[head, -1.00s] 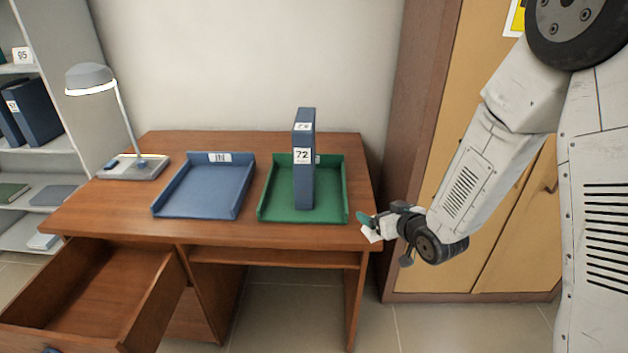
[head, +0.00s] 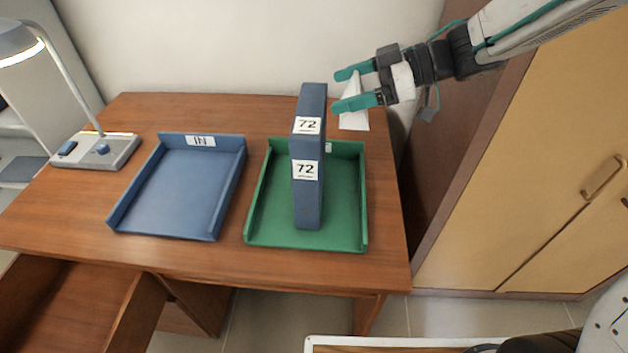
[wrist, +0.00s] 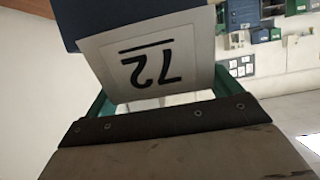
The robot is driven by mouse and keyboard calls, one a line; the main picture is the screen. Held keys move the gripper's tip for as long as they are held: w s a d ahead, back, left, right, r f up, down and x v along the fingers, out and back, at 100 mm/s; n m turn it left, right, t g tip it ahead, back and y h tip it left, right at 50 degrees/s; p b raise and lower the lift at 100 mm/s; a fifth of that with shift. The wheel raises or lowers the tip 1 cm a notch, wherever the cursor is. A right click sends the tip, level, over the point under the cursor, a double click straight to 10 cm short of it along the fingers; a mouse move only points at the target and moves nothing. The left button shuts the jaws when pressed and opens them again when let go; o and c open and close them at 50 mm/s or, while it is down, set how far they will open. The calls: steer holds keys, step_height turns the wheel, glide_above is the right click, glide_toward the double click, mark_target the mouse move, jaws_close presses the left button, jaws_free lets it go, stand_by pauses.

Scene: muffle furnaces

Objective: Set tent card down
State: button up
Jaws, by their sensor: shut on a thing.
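My gripper (head: 356,88) is at the back right of the desk, pointing left. It is shut on the white tent card (head: 354,118), which hangs below the fingers, right of the binder's top. I cannot tell its exact height over the desk. In the wrist view the tent card (wrist: 150,62) sits between the green fingertips and shows an underlined "72", upside down in that view. The blue binder (head: 308,212), labelled 72, stands upright in the green tray (head: 305,245). A blue surface, likely the binder (wrist: 120,14), lies behind the card.
A blue tray (head: 185,190) marked IN is left of the green tray, on the wooden desk (head: 385,262). A lamp (head: 95,150) stands at the far left. A drawer (head: 80,300) is pulled out at the front left. A tall cabinet (head: 530,190) is on the right.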

step_height(320, 180, down, 28)
steer(key=shift+w+r, duration=0.1)
stand_by(0.4)
steer(key=o, duration=0.7)
